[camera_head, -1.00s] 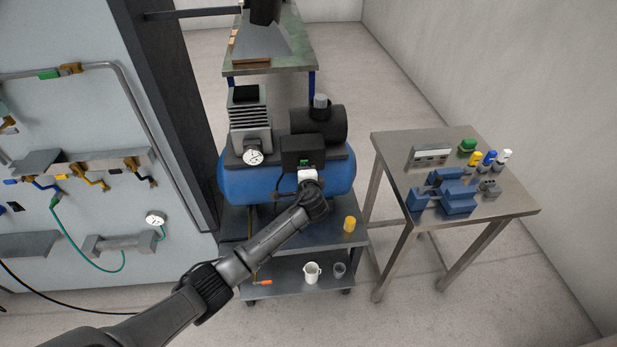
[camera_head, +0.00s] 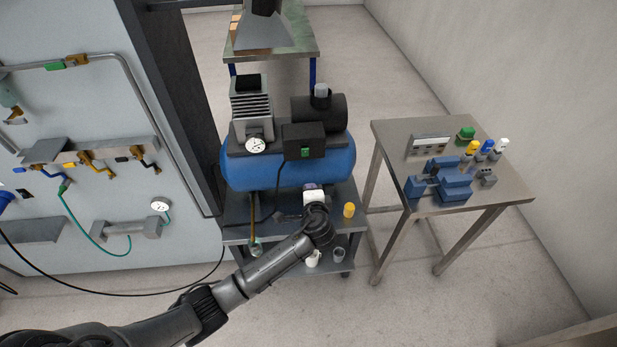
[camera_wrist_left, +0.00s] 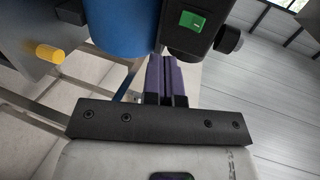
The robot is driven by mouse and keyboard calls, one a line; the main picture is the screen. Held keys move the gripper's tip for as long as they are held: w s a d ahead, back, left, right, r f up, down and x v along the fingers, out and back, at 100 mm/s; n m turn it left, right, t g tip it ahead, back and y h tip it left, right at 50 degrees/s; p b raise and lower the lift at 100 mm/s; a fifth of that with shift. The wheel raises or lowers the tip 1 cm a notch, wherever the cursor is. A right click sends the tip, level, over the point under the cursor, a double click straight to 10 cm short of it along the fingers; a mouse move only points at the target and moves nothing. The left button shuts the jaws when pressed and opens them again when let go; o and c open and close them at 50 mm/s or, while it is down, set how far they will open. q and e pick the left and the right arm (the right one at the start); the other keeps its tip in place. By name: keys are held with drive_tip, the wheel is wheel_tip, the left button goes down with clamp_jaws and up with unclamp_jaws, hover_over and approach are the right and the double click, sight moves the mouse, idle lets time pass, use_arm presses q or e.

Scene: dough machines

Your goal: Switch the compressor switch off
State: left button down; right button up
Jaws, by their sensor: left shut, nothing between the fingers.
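The compressor has a blue tank (camera_head: 290,176) and stands on a grey cart. Its black switch box (camera_head: 303,141) carries a small green switch (camera_head: 306,152) on the front. In the left wrist view the green switch (camera_wrist_left: 192,20) shows near the top, on the black box. My left gripper (camera_head: 314,189) is below and in front of the switch box, apart from the switch. Its purple fingers (camera_wrist_left: 166,77) are shut together and hold nothing. My right gripper is not in view.
A steel table (camera_head: 390,140) with blue blocks and coloured buttons stands to the right. A yellow knob (camera_head: 349,210) sits on the cart's top shelf (camera_head: 235,232). A wall panel with gauges and hoses is at the left. The floor between is clear.

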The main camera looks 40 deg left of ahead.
use_arm(q)
drive_tip(key=shift+s+d, duration=0.65)
drive_tip(key=shift+d, duration=0.1)
idle(0.3)
